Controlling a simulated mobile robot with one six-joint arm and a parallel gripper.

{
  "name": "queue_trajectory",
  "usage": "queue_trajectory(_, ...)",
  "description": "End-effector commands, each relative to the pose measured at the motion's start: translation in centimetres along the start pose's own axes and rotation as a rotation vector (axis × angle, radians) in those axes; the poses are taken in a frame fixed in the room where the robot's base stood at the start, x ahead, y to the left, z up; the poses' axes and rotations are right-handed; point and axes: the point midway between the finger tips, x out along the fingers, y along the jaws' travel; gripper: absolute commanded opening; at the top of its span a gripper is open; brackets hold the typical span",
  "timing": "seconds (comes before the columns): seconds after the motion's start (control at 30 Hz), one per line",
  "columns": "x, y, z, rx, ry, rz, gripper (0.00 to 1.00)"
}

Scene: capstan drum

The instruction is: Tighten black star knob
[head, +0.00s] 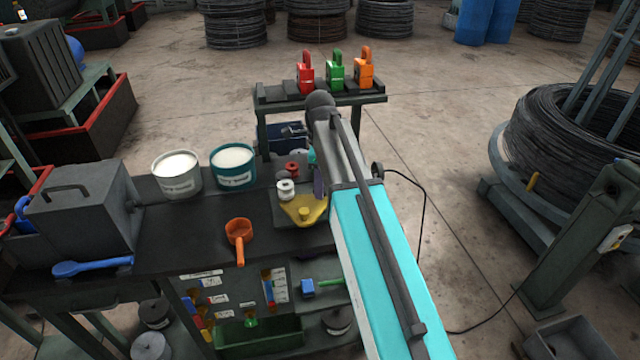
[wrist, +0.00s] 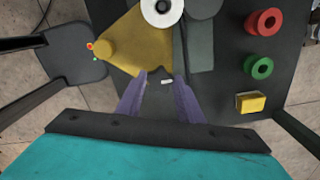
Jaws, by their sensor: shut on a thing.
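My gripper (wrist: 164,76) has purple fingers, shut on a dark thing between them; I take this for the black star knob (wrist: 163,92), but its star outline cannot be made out. In the head view, one purple finger of my gripper (head: 319,182) shows beside the yellow plate (head: 297,209), and my arm hides the knob. The yellow plate also lies just ahead of the fingers in the wrist view (wrist: 137,46). A white spool (wrist: 162,10) sits at its far end, and a yellow post stands on its left corner.
In the head view, an orange ladle (head: 239,236) and two pails (head: 233,167) stand left on the dark bench. Red, green and orange padlocks stand behind.

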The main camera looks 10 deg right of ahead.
Motion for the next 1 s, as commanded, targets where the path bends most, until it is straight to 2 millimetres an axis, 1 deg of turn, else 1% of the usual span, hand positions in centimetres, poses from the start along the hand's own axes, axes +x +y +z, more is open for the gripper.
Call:
queue_trajectory(0.13,-0.1,-0.1,-0.1,0.003,0.001,-0.002,0.11)
queue_trajectory(0.17,-0.1,-0.1,-0.1,0.003,0.001,-0.002,0.35)
queue_trajectory(0.2,-0.1,-0.1,-0.1,0.003,0.001,-0.003,0.42)
queue_trajectory(0.27,-0.1,-0.1,-0.1,0.002,0.0,-0.002,0.52)
queue_trajectory(0.67,-0.1,0.0,0.0,0.0,0.0,-0.001,0.52)
queue_trajectory(0.87,-1.0,-0.1,0.0,0.0,0.0,-0.001,0.52)
queue_trajectory(1.0,-2.2,-0.1,0.0,0.0,0.0,-0.002,0.52)
